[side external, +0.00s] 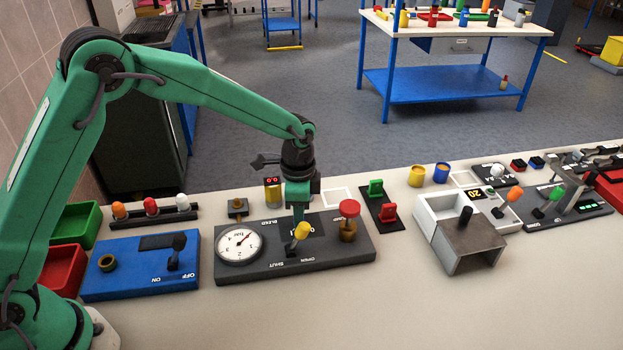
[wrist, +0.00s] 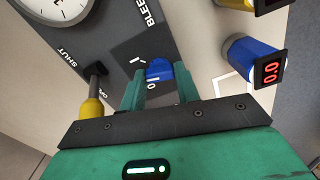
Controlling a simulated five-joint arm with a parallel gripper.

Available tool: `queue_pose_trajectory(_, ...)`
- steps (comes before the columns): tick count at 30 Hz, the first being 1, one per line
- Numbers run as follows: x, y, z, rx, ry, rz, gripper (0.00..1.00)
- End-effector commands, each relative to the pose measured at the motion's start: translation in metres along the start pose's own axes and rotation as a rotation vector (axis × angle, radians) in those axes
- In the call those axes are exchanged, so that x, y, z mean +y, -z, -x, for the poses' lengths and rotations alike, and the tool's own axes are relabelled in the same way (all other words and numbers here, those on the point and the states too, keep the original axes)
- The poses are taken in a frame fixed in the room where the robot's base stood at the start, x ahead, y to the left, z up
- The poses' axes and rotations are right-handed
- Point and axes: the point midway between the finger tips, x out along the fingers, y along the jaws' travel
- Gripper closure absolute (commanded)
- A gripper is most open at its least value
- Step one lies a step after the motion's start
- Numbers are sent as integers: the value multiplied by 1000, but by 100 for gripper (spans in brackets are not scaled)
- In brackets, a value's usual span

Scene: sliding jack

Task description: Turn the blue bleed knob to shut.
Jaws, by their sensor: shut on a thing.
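The blue bleed knob (wrist: 158,69) sits on a dark square plate of the grey panel (wrist: 112,42), near the BLEED label. My gripper (wrist: 160,84) points down over the panel, its two green fingers on either side of the knob and shut on it. Marks like a line and a 0 show on the plate beside the knob. The knob's pointing direction is partly hidden by the fingers. In the side view my gripper (side external: 298,212) is low at the panel (side external: 330,255), and it hides the knob.
A yellow-handled lever (side external: 301,231) stands close in front of my gripper, by the SHUT and OPEN labels. A round gauge (side external: 239,243) is left, a red knob (side external: 349,208) right. Behind stands a yellow cylinder with a red display (side external: 272,190). The table front is clear.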

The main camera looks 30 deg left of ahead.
Motion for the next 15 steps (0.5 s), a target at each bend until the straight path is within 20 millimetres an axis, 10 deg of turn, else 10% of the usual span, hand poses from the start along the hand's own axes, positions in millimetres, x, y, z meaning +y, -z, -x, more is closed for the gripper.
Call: queue_pose_trajectory(15,0,1,2,2,1,489,91)
